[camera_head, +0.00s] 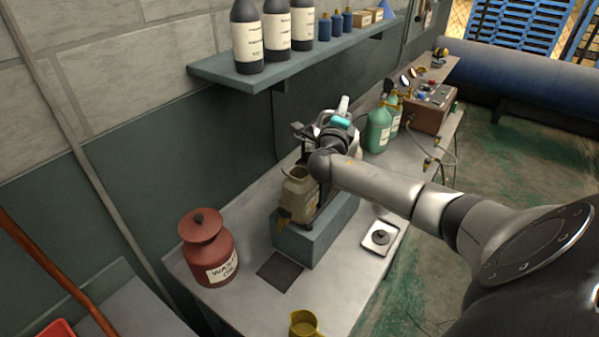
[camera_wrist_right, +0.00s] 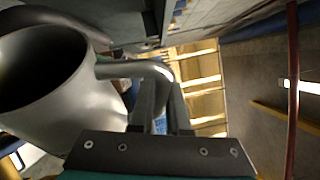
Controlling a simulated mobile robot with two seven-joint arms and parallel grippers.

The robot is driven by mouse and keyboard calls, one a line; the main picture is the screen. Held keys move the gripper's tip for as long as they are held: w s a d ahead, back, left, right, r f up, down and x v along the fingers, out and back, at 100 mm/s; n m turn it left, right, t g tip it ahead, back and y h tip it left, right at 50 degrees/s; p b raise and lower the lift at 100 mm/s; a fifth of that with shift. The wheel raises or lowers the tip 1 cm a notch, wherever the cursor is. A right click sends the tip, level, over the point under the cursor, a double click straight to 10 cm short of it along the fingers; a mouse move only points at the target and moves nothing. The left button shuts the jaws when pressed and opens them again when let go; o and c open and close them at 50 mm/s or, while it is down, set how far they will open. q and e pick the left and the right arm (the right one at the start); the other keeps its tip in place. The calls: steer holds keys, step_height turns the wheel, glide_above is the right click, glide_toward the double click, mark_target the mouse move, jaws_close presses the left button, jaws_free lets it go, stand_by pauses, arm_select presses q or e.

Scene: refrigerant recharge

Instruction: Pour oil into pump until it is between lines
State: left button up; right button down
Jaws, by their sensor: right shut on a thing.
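My right gripper (camera_head: 338,122) is over the far end of the blue-grey block (camera_head: 318,238), mostly hidden behind my own wrist. In the right wrist view my right gripper (camera_wrist_right: 162,108) is shut on the handle of a grey metal jug (camera_wrist_right: 70,90), whose wide dark mouth shows at the left. I cannot tell whether it has oil in it. A beige body (camera_head: 298,193) with a brownish front stands on the block, left of the gripper; it looks like the pump. Its level lines are too small to make out. My left gripper is not in view.
A red waste-oil can (camera_head: 208,255) stands at the bench's left. A brass-coloured cup (camera_head: 304,324) is at the near edge. A small scale (camera_head: 380,237) lies right of the block. Green bottles (camera_head: 378,130) stand behind. A shelf (camera_head: 290,70) with bottles overhangs the back.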

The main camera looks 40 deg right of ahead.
steer(key=shift+s+d+m+b, duration=0.3)
steer(key=shift+d+m+b, duration=0.3)
steer(key=shift+b, duration=0.15)
steer(key=shift+s+d+f+m+g+y+p, duration=0.35)
steer(key=shift+f+m+y+p, duration=0.3)
steer(key=shift+p, duration=0.45)
steer(key=shift+s+d+r+m, duration=0.1)
steer(key=shift+d+r+m, duration=0.35)
steer(key=shift+r+m, duration=0.25)
steer(key=shift+f+m+y, duration=0.2)
steer(key=shift+m+y, duration=0.15)
steer(key=shift+m, duration=0.2)
steer(key=shift+d+g, duration=0.1)
steer(key=shift+g, duration=0.15)
steer(key=shift+s+d+f+m+y, duration=0.25)
steer(key=shift+m+y, duration=0.15)
steer(key=shift+m, duration=0.3)
steer(key=shift+w, duration=0.1)
